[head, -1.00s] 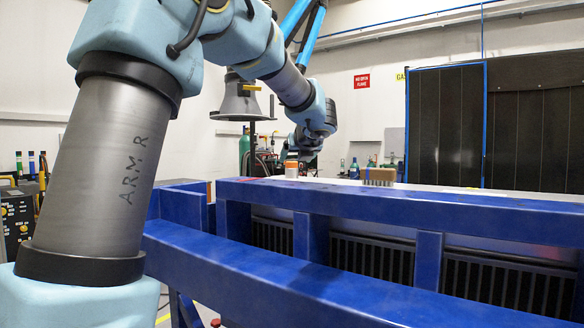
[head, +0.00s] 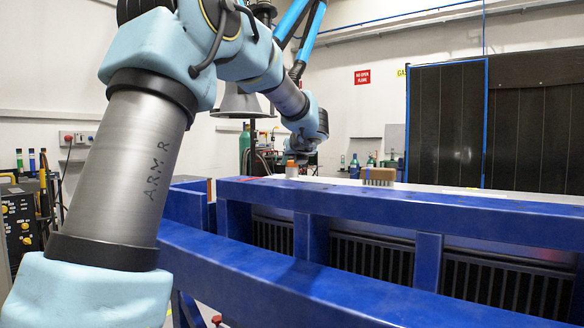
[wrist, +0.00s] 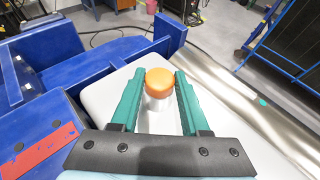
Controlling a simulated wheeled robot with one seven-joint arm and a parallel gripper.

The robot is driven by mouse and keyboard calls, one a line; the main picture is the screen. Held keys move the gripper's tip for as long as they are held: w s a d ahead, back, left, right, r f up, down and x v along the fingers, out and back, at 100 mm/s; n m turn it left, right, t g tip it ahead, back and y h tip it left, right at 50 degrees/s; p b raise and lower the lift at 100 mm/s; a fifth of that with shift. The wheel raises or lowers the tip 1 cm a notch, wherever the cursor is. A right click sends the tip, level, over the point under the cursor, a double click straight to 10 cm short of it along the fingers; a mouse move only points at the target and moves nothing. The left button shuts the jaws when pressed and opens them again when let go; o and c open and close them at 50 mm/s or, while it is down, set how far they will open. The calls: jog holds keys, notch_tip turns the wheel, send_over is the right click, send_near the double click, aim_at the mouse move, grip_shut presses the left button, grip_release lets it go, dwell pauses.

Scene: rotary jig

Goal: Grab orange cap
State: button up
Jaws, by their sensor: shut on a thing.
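The orange cap (wrist: 159,82) is a round orange top on a pale, shiny cylindrical body (wrist: 154,110). In the wrist view it sits between the tips of the two green fingers of my gripper (wrist: 159,78). The fingers are shut on it, one on each side. In the head view the orange cap (head: 292,163) is small, above a white body, at the far side of the blue frame. My arm reaches down to it there, and the fingers are too small to make out.
A blue steel frame (head: 400,199) runs across the front. A brown block brush (head: 379,176) stands on the surface right of the cap. A pale worktop (wrist: 105,98) lies under my gripper in the wrist view.

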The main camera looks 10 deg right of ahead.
grip_shut()
jog(key=shift+r, duration=0.1)
